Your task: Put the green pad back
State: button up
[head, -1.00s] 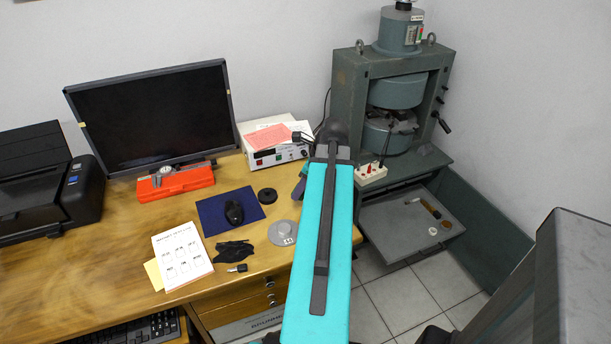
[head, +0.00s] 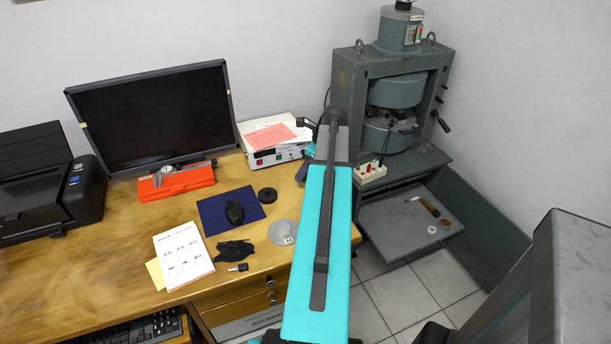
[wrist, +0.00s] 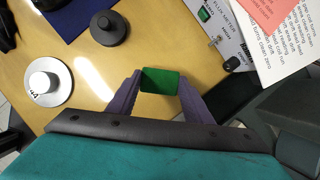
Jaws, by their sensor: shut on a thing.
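The green pad (wrist: 160,83) is a small green block with a flat face. In the wrist view it sits between the tips of my two purple fingers. My gripper (wrist: 160,77) is shut on it. The wooden desk top shows behind the pad, near the flux meter box (wrist: 220,25); I cannot tell the height above the desk. In the head view the pad is hidden behind my own arm.
A grey weight (head: 283,232) and a dark knobbed disc (head: 267,195) stand on the desk (head: 110,250). A blue mat (head: 212,217) holds a mouse. The green-grey magnet frame (head: 347,95) stands at the right, with a low tray (head: 400,235) beneath.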

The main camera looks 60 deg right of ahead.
aim_at(305, 177)
jog(key=shift+f, duration=0.1)
dwell(0.3)
jog(key=shift+f+p, duration=0.35)
jog(key=shift+f, duration=1.3)
jog(key=shift+f, duration=0.1)
jog(key=o, duration=0.9)
jog(key=shift+b+v, duration=0.55)
jog(key=shift+v, duration=5.55)
jog(key=shift+w, duration=0.15)
